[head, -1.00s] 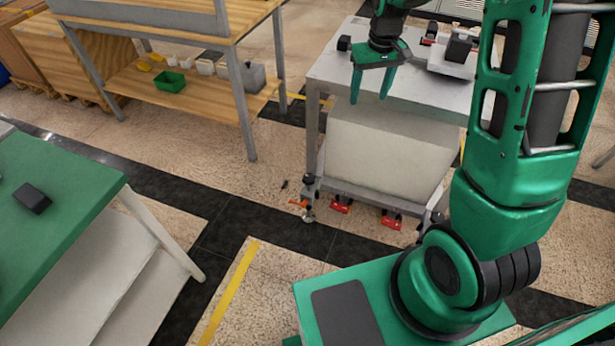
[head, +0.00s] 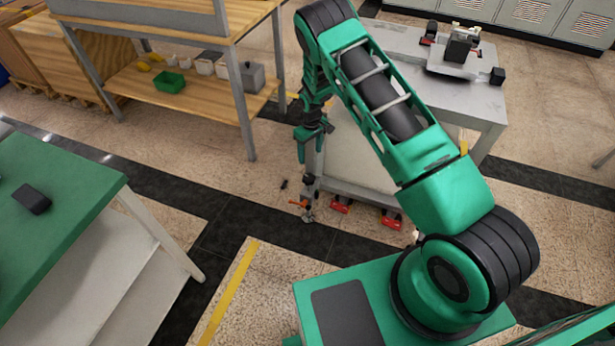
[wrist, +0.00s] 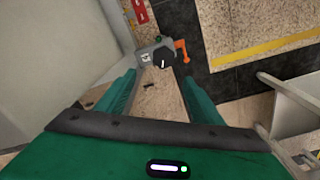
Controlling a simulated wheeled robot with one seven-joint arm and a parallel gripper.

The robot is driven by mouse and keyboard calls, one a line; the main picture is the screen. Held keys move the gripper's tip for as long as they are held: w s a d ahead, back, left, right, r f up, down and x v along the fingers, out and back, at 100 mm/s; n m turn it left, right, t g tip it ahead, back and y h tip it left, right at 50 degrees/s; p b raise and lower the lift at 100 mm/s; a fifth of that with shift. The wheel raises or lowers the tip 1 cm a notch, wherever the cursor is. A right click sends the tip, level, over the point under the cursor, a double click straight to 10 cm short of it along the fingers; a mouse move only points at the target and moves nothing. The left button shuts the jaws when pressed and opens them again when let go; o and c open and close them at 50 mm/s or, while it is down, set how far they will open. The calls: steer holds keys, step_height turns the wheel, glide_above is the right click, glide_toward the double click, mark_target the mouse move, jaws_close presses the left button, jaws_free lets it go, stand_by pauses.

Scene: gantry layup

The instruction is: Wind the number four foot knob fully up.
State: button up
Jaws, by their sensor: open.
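A foot assembly (head: 308,205) stands at the near left corner of the gantry cart, low by the floor, with an orange lever (head: 298,203). In the wrist view it shows as a grey housing (wrist: 146,51) with a white tag too small to read, a round black knob (wrist: 166,57) with a white mark, and the orange lever (wrist: 182,50) on its right. My gripper (head: 311,157) hangs above this foot. In the wrist view my gripper (wrist: 158,77) is open and empty, its two green fingers apart, with the knob beyond and between the tips, not touched.
The grey cart (head: 440,65) carries a device (head: 460,48) on top. Red parts (head: 391,220) sit low along its near edge. A wooden bench (head: 215,100) stands behind on the left, and a green table (head: 70,200) at near left. A small dark item (head: 284,184) lies on the floor.

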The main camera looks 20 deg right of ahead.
mark_target(309, 177)
steer(key=shift+n, duration=0.3)
steer(key=f, duration=1.4)
steer(key=shift+s+a+f, duration=0.15)
steer(key=shift+a, duration=0.15)
steer(key=shift+c, duration=0.6)
steer(key=c, duration=1)
steer(key=shift+o, duration=0.4)
steer(key=shift+a, duration=0.15)
